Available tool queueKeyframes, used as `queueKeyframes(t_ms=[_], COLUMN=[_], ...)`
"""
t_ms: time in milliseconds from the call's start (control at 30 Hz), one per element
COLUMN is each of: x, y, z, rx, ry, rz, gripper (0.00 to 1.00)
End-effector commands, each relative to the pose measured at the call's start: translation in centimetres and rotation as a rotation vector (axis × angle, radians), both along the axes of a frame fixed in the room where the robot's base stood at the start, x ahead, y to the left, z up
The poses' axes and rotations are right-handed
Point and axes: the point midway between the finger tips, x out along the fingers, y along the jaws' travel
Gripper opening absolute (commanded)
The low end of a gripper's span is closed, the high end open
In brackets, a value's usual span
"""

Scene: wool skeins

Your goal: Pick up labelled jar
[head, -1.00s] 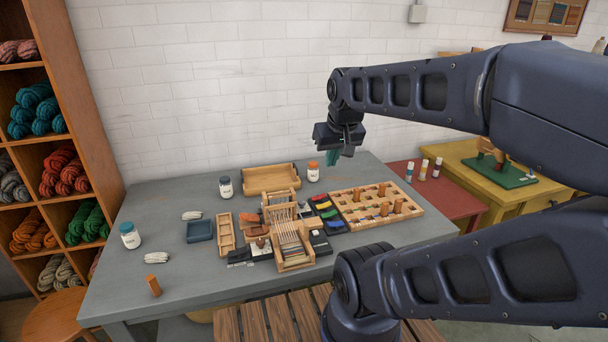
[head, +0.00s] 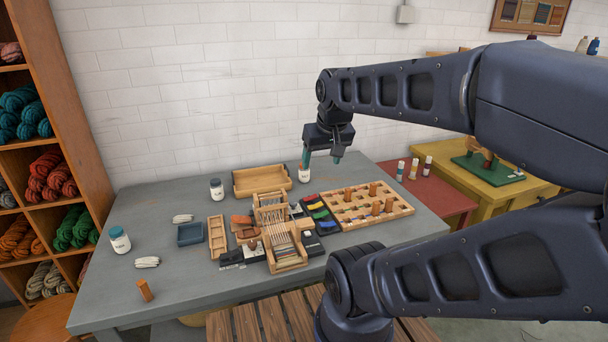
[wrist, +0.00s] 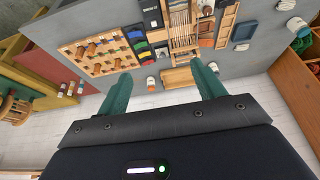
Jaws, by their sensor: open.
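Three white labelled jars stand upright on the grey table: an orange-lidded one (head: 304,175) by the back edge, a dark-lidded one (head: 216,190) to its left, and a teal-lidded one (head: 119,241) at far left. My gripper (head: 321,160) is open and empty, pointing down near the orange-lidded jar; one fingertip overlaps the jar's top in the head view. In the wrist view the orange-lidded jar (wrist: 151,85) shows between my two spread teal fingers (wrist: 160,72), apart from both. The dark-lidded jar (wrist: 213,67) is just beyond the right finger.
A wooden tray (head: 262,191) lies left of the orange-lidded jar. A pegged board (head: 345,219), a small loom (head: 284,251) and a blue tray (head: 190,242) fill the middle. A red table (head: 440,192) adjoins at right.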

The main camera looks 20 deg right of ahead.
Motion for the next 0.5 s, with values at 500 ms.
queueKeyframes(t_ms=[500], x=[6.3], y=[0.4], z=[-0.5], rx=[0.03], ry=[-0.062], rz=[-0.153], gripper=[0.68])
